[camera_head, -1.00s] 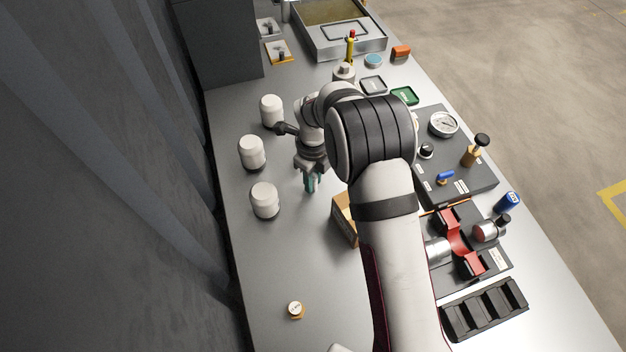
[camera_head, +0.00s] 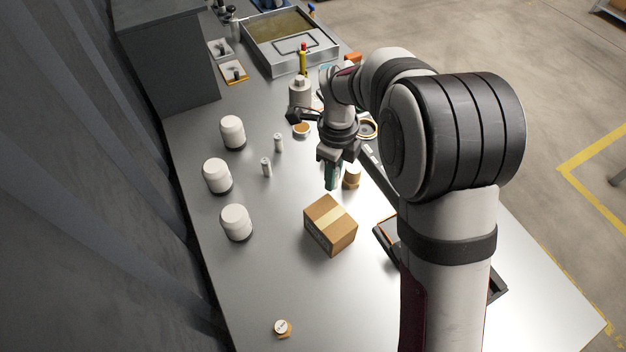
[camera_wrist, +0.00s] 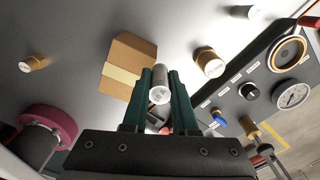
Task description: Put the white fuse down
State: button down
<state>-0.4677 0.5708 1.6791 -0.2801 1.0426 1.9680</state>
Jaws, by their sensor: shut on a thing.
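My gripper (camera_head: 332,178), with green fingers, points down above the bench behind the cardboard box. In the wrist view my gripper (camera_wrist: 160,85) is shut on the white fuse (camera_wrist: 160,88), a small pale cylinder with a marked end facing the camera. I cannot make out the held fuse in the head view, where the fingers hide it.
The cardboard box (camera_head: 330,225) is just in front of my gripper, and a brass-coloured cylinder (camera_head: 351,178) is close on its right. Several white-capped jars (camera_head: 217,175) line the left edge. Bare bench lies left of the box.

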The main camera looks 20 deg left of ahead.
jog(key=s+d+r+m, duration=0.1)
jog(key=s+d+r, duration=0.3)
jog(key=d, duration=0.3)
jog(key=s+d+r, duration=0.4)
jog(key=d, duration=0.3)
send_over(335, 225)
jog(key=f, duration=0.6)
jog(key=shift+d, duration=0.2)
jog(key=f, duration=0.4)
jog(key=shift+a+f, duration=0.1)
jog(key=shift+a, duration=0.1)
jog(key=shift+f, duration=0.1)
jog(key=c, duration=0.7)
grip_release()
